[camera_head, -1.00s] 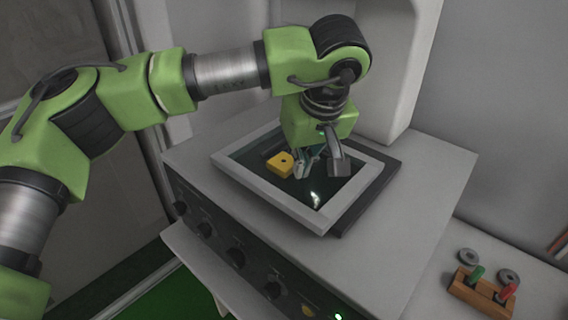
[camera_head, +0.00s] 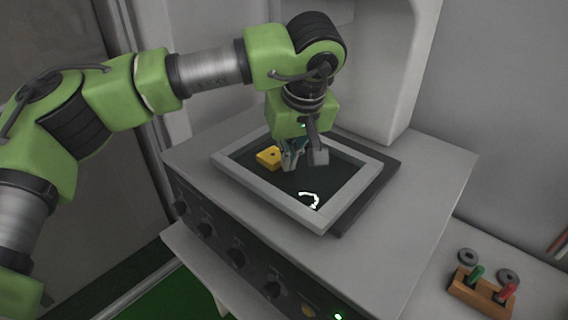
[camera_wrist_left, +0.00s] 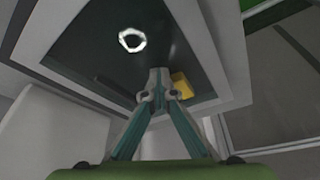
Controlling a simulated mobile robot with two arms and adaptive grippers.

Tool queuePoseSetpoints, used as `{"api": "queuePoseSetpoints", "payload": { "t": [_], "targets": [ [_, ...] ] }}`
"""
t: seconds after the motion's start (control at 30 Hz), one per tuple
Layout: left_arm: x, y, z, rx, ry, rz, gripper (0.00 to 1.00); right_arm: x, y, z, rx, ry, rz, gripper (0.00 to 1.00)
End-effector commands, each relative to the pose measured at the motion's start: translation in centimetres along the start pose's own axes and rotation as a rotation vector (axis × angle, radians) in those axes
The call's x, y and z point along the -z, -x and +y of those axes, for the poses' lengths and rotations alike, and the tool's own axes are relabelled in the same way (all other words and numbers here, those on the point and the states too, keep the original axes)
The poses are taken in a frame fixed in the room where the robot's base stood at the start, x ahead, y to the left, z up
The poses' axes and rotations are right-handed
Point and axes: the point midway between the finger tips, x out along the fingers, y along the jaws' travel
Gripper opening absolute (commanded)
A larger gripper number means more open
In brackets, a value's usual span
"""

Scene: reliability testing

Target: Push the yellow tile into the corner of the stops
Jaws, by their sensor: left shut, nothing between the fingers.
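The yellow tile (camera_head: 267,156), with a small dark hole, lies on the dark recessed surface inside a grey square frame (camera_head: 232,172), near its far-left side. The frame's raised edges meet in corners; I cannot make out separate stops. My left gripper (camera_head: 289,165) is shut and empty, pointing down just right of the tile. In the left wrist view its tips (camera_wrist_left: 157,76) meet and the tile (camera_wrist_left: 181,84) shows beside them, partly behind one finger. I cannot tell whether they touch. My right gripper is not in view.
The frame sits on a grey machine top (camera_head: 430,190) with knobs along its front. A bright ring-shaped spot (camera_head: 309,200) shows on the dark surface. A wooden peg holder (camera_head: 481,293) with red and green pegs stands at lower right. A pale column rises behind the frame.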

Motion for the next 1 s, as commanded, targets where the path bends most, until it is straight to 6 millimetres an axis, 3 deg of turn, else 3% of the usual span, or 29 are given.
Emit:
{"api": "queuePoseSetpoints", "payload": {
  "t": [0.53,1.0],
  "targets": [
    [-0.1,4.3,0.9,0.002,0.001,0.002,0.00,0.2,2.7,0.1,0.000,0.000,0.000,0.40],
    [-0.2,4.3,1.0,0.002,0.001,0.001,0.00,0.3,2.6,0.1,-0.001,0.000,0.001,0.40]
  ]
}}
